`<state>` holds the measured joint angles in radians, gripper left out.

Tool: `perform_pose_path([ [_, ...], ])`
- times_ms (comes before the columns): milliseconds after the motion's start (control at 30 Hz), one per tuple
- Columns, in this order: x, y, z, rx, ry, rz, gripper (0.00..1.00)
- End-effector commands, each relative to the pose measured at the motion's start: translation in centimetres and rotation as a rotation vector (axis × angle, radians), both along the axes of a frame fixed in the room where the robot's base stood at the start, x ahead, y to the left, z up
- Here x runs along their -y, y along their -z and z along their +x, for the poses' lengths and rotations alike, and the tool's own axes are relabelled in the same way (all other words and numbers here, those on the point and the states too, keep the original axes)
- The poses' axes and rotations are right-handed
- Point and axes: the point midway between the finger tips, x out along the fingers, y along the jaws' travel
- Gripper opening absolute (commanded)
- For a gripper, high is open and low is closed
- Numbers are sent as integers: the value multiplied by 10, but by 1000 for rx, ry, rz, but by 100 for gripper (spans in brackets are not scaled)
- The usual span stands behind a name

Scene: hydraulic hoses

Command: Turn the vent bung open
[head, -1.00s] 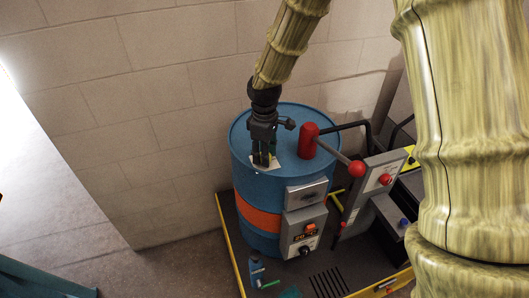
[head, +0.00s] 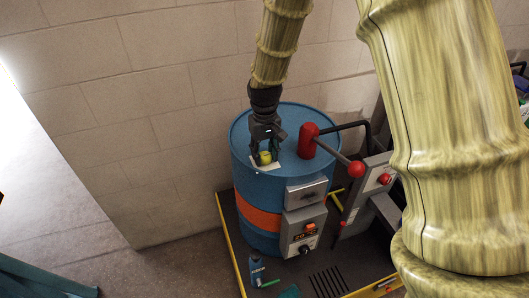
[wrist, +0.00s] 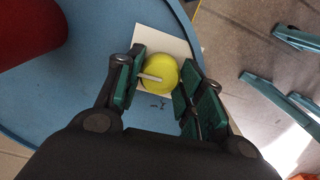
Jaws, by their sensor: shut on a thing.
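The vent bung is a round yellow cap (head: 265,157) on a white plate on top of the blue drum (head: 252,188). In the wrist view the bung (wrist: 163,70) shows a pale bar pointing left in the picture. My gripper (head: 266,152) points down over the drum top. Its green-padded fingers are shut on the bung, one on each side; they also show in the wrist view (wrist: 158,85).
A red cylinder (head: 307,140) stands on the drum close to my gripper's right. A red-knobbed lever (head: 356,169) and a grey panel (head: 376,178) are farther right. A blue bottle (head: 257,269) stands in front of the drum. The block wall is behind.

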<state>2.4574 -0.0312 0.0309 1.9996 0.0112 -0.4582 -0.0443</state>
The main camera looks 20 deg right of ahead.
Motion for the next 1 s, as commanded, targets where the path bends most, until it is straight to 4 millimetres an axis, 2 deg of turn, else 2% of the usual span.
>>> perform_pose_path([
  [667,1,-2,3,7,60,0,14],
  [700,1,-2,3,7,60,0,43],
  [800,1,-2,2,6,60,-1,60],
  [1000,0,-1,1,3,59,0,60],
])
